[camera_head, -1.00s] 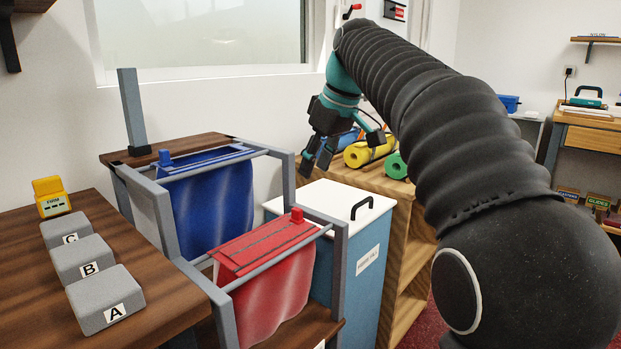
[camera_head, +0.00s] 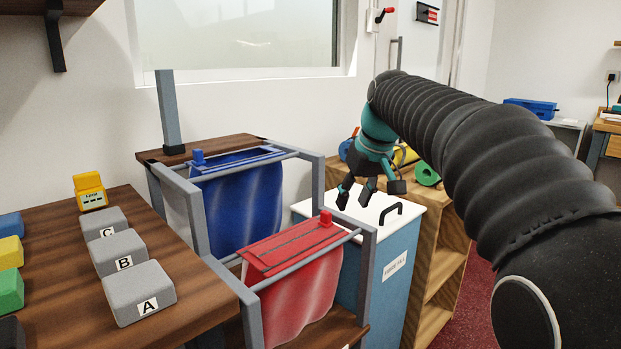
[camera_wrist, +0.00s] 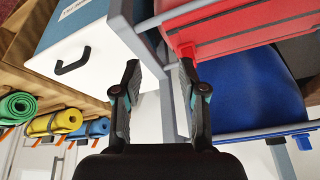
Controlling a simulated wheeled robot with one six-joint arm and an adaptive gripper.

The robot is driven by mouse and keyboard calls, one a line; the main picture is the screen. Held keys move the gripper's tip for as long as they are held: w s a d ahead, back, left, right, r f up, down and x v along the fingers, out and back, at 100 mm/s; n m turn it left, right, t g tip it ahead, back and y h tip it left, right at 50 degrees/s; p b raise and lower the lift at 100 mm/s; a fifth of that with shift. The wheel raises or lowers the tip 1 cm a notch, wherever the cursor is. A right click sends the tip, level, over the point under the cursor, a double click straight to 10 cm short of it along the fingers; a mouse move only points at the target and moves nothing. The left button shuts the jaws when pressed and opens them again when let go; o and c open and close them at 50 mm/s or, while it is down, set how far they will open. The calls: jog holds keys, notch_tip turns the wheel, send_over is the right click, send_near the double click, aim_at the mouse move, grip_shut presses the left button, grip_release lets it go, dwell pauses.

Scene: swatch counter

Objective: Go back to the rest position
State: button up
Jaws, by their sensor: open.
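My gripper (camera_head: 369,190) hangs from my black-sleeved arm above the white-topped blue cabinet (camera_head: 372,207), to the right of the swatch rack. In the wrist view its two fingers (camera_wrist: 160,92) are spread apart with nothing between them. The white cabinet lid with its black handle (camera_wrist: 73,61) is to the left of the fingers there. The red swatch (camera_wrist: 245,25) and the blue swatch (camera_wrist: 250,95) are to their right.
The grey rack (camera_head: 245,309) holds the red and blue swatches. Grey blocks lettered A, B and C (camera_head: 138,294) sit on the left counter with a yellow device (camera_head: 90,191). Rolled mats (camera_head: 427,174) lie on a wooden shelf behind the cabinet.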

jog(key=s+d+f+m, duration=0.1)
jog(key=s+f, duration=0.4)
jog(key=s, duration=0.5)
jog(key=s+d+f+m+t+h, duration=0.1)
jog(key=s+d+f+m, duration=0.1)
jog(key=s+f, duration=0.4)
jog(key=s+d+f+m+h, duration=0.1)
jog(key=s+d+f, duration=0.2)
jog(key=s, duration=1)
jog(key=shift+s+d+f+t, duration=0.3)
jog(key=shift+f+t, duration=0.1)
jog(key=shift+f, duration=1.2)
